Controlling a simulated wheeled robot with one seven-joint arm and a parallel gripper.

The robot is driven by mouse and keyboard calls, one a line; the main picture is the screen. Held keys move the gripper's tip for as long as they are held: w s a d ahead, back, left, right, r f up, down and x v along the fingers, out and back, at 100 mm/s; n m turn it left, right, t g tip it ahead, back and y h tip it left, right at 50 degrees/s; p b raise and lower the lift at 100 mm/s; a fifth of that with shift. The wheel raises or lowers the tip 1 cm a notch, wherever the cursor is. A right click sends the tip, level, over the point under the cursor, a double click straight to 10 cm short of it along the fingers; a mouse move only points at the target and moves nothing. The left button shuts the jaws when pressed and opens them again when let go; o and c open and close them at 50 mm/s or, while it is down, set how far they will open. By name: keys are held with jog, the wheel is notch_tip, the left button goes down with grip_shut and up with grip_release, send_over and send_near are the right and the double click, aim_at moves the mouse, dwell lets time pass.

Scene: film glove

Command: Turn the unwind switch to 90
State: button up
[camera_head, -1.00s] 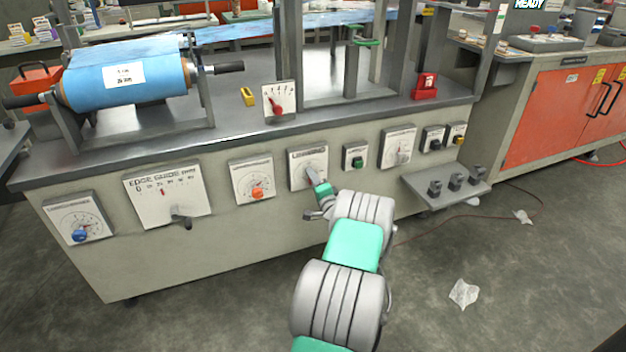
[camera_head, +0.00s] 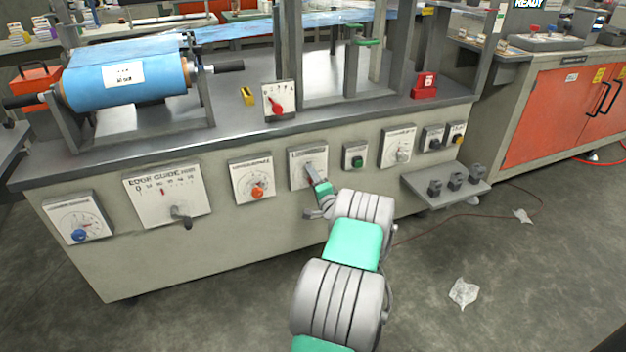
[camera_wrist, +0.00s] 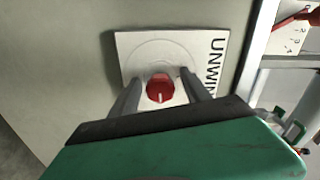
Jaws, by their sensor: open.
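The unwind switch is a red round knob (camera_wrist: 160,88) on a white plate (camera_wrist: 170,50) whose lettering, partly cut off, begins "UNWIN" in the wrist view. A pale line marks the knob's face. My gripper (camera_wrist: 160,92) is open, with one dark finger on each side of the knob. I cannot tell whether the fingers touch it. In the head view the plate (camera_head: 300,157) is on the front of the machine, and my gripper (camera_head: 314,172) is in front of it, hiding the knob.
To the left are a panel with an orange knob (camera_head: 257,190), the edge guide panel (camera_head: 150,192) and a blue knob (camera_head: 79,235). To the right are a green button (camera_head: 357,161), another dial panel (camera_head: 398,142) and a small shelf (camera_head: 425,184). A red-pointer dial (camera_head: 280,92) stands on the top.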

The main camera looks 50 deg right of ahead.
jog(key=p+v, duration=0.2)
jog(key=v, duration=0.5)
jog(key=shift+s+a, duration=0.2)
jog(key=shift+s, duration=0.15)
